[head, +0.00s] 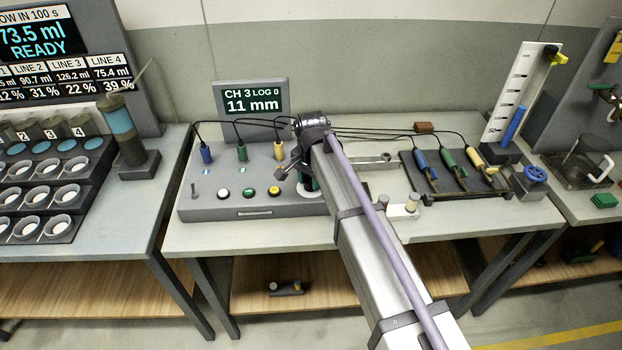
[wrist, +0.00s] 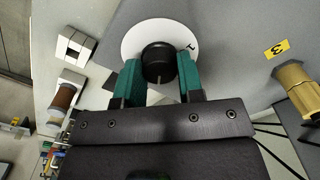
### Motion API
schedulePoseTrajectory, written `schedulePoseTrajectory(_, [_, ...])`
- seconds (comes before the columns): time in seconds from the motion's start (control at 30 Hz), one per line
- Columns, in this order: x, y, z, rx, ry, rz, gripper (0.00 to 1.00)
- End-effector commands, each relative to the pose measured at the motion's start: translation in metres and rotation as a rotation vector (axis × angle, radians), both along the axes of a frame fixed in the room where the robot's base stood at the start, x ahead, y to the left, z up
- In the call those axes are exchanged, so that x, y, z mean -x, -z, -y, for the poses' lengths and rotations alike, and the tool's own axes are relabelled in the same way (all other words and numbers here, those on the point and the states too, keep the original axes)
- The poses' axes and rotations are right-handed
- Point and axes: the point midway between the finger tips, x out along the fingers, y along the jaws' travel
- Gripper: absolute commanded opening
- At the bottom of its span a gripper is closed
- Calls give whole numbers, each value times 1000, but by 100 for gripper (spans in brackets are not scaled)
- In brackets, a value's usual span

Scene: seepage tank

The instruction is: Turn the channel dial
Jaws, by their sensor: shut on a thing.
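The channel dial (wrist: 158,62) is a round black knob on a white disc (wrist: 132,41) with a small mark at the disc's right, in the wrist view. My gripper (wrist: 161,75) has a green finger on each side of the knob and is shut on it. The screen (head: 252,101) behind the box reads CH 3, LOG 0, 11 mm.
The box carries blue, green and yellow plugs with cables, and several buttons. Yellow tag 3 (wrist: 276,49) and a brass plug (wrist: 299,87) lie right of the dial in the wrist view.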

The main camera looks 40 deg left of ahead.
Motion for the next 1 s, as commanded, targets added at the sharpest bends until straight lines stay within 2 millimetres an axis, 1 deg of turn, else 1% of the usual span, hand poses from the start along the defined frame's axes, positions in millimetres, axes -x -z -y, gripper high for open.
schedulePoseTrajectory(0.3, [0, 0, 1, 1, 90, -1, 11])
schedulePoseTrajectory(0.73, [0, 0, 1, 1, 99, -1, 11])
schedulePoseTrajectory(0.77, [0, 0, 1, 1, 99, -1, 37])
schedulePoseTrajectory(1.0, [0, 0, 0, 0, 98, 0, 60])
